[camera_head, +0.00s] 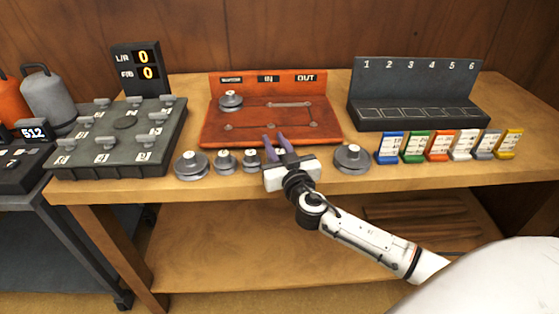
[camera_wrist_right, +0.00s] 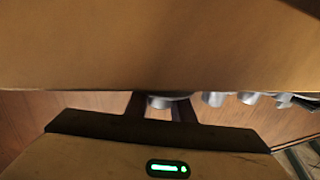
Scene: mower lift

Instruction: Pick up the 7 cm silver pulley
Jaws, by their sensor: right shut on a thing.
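My right gripper (camera_head: 275,142) is at the front of the wooden bench, its dark fingers pointing toward the red board. It is shut on a silver pulley (camera_wrist_right: 162,101), which shows between the fingers in the right wrist view. In the head view the gripper hides most of that pulley, and I cannot read its size. Three other silver pulleys stand in a row to the gripper's left: a large one (camera_head: 192,165), a smaller one (camera_head: 225,162) and another small one (camera_head: 251,160) close beside the gripper. A wide pulley (camera_head: 352,159) stands to its right. My left gripper is not in view.
The red board (camera_head: 320,133) behind the gripper carries a pulley (camera_head: 230,102). A dark numbered panel (camera_head: 170,140) is left. A slotted rack (camera_head: 415,95) stands back right, with several coloured cards (camera_head: 440,147) before it. The bench's front edge (camera_head: 410,184) lies below the gripper.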

